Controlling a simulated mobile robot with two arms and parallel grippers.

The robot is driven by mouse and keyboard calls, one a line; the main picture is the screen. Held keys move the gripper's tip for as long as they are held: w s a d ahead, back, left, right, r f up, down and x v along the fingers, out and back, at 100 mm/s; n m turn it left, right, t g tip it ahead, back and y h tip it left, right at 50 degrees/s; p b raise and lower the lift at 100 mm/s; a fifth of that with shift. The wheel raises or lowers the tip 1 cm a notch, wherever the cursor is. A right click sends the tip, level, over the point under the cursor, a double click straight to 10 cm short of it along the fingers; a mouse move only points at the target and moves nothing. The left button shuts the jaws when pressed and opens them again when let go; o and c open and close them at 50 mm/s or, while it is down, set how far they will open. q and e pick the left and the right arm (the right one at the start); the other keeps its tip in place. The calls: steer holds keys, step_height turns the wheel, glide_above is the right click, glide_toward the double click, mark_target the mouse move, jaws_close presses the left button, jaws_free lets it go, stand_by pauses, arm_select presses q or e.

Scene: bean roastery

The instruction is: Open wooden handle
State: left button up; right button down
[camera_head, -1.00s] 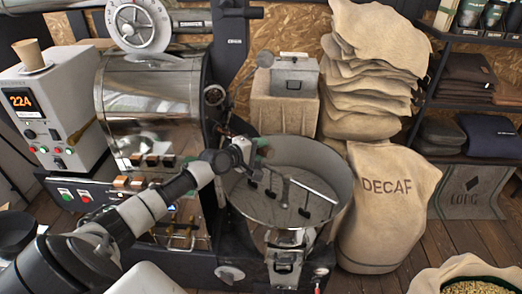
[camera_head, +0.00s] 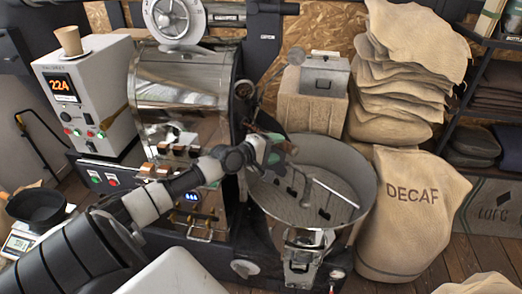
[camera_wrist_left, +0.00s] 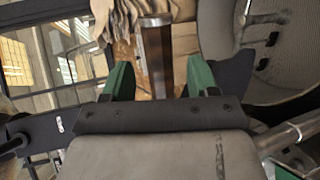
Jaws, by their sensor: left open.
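A wooden handle (camera_wrist_left: 158,70) with a metal end shows in the left wrist view. It lies between the two green fingers of my left gripper (camera_wrist_left: 159,80), with a gap visible on each side. My left gripper is open around it. There the handle is hidden or too small to make out. My right gripper is in neither view.
The steel roaster drum (camera_head: 180,95) stands left of my gripper, with small wooden-ended levers (camera_head: 178,150) on its front. A control box (camera_head: 85,95) with a paper cup (camera_head: 69,41) is farther left. A DECAF sack (camera_head: 410,215) stands right of the cooling tray.

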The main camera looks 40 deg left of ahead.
arm_select(q)
steer(key=v, duration=0.6)
steer(key=shift+s+b, duration=0.3)
steer(key=shift+c, duration=0.2)
